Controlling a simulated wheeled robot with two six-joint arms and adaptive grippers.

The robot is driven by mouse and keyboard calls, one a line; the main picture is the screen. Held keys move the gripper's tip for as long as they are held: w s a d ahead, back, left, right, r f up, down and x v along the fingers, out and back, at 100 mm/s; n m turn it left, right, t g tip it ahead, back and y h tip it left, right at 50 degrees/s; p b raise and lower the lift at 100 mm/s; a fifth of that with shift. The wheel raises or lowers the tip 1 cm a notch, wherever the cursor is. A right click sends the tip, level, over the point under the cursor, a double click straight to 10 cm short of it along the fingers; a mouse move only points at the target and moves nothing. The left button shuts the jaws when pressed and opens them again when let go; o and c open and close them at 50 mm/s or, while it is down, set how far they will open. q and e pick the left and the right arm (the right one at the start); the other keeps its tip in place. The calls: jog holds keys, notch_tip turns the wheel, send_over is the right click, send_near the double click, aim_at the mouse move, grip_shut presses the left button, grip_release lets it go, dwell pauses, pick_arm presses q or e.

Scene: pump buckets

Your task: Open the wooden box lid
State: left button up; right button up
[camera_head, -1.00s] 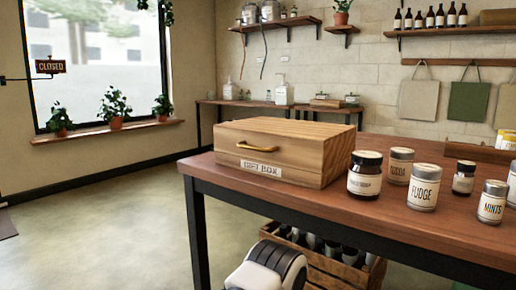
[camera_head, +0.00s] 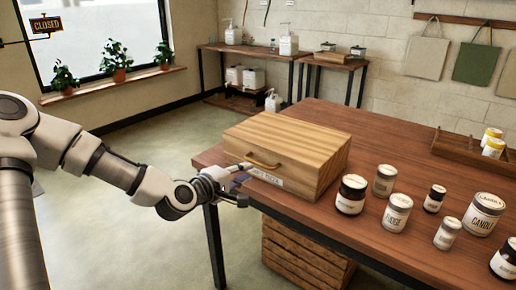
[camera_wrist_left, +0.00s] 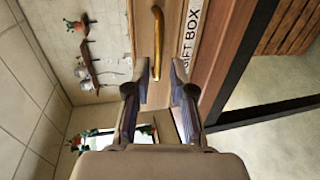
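The wooden gift box (camera_head: 295,147) sits closed on the near left corner of the table. Its brass handle (camera_head: 263,160) is on the front face above a white label. In the left wrist view the handle (camera_wrist_left: 157,32) stands just beyond the fingertips, with the "GIFT BOX" label (camera_wrist_left: 190,32) to its right. My left gripper (camera_head: 243,183) is in front of the box, near its front left corner. Its fingers (camera_wrist_left: 159,82) are spread apart with nothing between them. My right gripper is not in view.
Several labelled jars (camera_head: 397,212) stand on the table (camera_head: 340,217) right of the box. A wooden tray (camera_head: 470,151) lies at the far right. A crate (camera_head: 305,255) is under the table. Open floor lies left of the table.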

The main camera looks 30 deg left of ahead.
aim_at(260, 165)
pick_arm(q)
jog(key=b+x, duration=0.2)
jog(key=x, duration=0.5)
jog(key=shift+d+b, duration=0.1)
jog(key=shift+b, duration=0.2)
jog(key=shift+w+f, duration=0.1)
jog(key=shift+w, duration=0.5)
grip_shut()
